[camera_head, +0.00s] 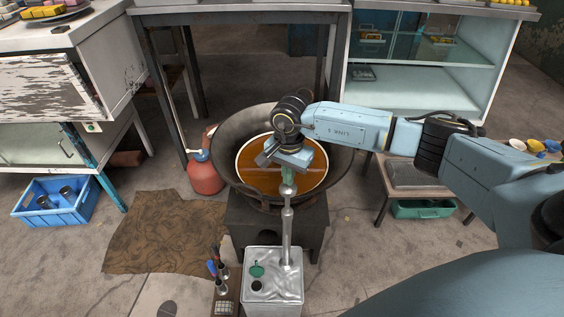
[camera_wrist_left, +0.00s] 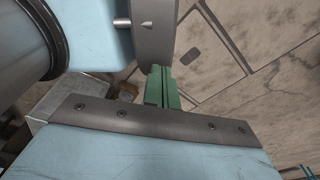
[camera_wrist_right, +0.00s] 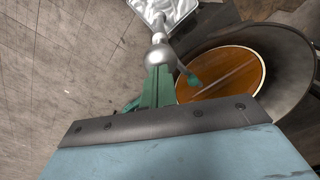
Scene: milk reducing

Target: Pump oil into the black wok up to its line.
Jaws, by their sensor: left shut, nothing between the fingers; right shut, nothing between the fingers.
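The black wok (camera_head: 232,130) sits on a dark stand and holds amber oil (camera_head: 312,178) inside a pale ring. It also shows in the right wrist view (camera_wrist_right: 302,57). A silver oil tin (camera_head: 272,285) stands in front with an upright metal pump (camera_head: 287,225), whose rounded top (camera_wrist_right: 158,57) shows in the right wrist view. My right gripper (camera_head: 287,176) has its green fingers shut and empty, right at the pump's top; whether they touch is unclear. My left gripper (camera_wrist_left: 160,86) is shut and empty over the floor, outside the head view.
A red jug (camera_head: 204,176) stands left of the wok. A brown mat (camera_head: 165,235) and a blue crate (camera_head: 55,205) lie further left. Small tools (camera_head: 218,270) stand beside the tin. A low stool (camera_head: 410,175) is at right, a metal table (camera_head: 240,12) behind.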

